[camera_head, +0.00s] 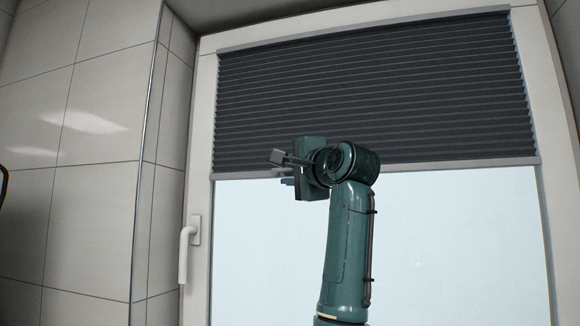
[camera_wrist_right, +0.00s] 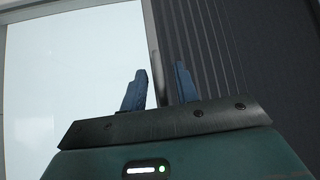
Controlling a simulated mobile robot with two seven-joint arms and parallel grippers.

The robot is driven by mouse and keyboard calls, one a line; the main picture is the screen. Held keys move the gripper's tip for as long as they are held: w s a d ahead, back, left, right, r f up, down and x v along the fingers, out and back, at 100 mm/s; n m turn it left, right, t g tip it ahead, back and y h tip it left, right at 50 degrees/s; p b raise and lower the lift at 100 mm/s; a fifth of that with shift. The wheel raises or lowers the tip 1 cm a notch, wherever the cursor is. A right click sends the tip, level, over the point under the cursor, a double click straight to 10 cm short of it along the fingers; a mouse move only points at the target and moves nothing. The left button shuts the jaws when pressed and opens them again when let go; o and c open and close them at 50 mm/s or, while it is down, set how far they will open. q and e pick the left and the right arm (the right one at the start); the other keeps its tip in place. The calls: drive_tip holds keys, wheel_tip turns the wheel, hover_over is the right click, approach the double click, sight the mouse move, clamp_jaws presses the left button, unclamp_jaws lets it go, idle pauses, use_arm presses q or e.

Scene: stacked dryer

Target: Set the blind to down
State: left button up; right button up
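A dark pleated blind (camera_head: 370,90) covers roughly the upper half of the window, with its grey bottom rail (camera_head: 450,166) across the glass. My right gripper (camera_head: 281,170) is at rail height, toward the left part of the blind. In the right wrist view, its two blue fingers (camera_wrist_right: 160,82) are apart. The blind's bottom rail (camera_wrist_right: 154,50) appears between them, with bare glass on one side and pleats (camera_wrist_right: 230,50) on the other. I cannot tell whether the fingers touch the rail. My left gripper is not in view.
The window has a white frame (camera_head: 201,150) with a white handle (camera_head: 186,250) on its left side. The glass (camera_head: 460,250) below the rail is uncovered. A tiled wall (camera_head: 70,200) stands at the left.

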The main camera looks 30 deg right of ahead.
clamp_jaws()
idle(0.6)
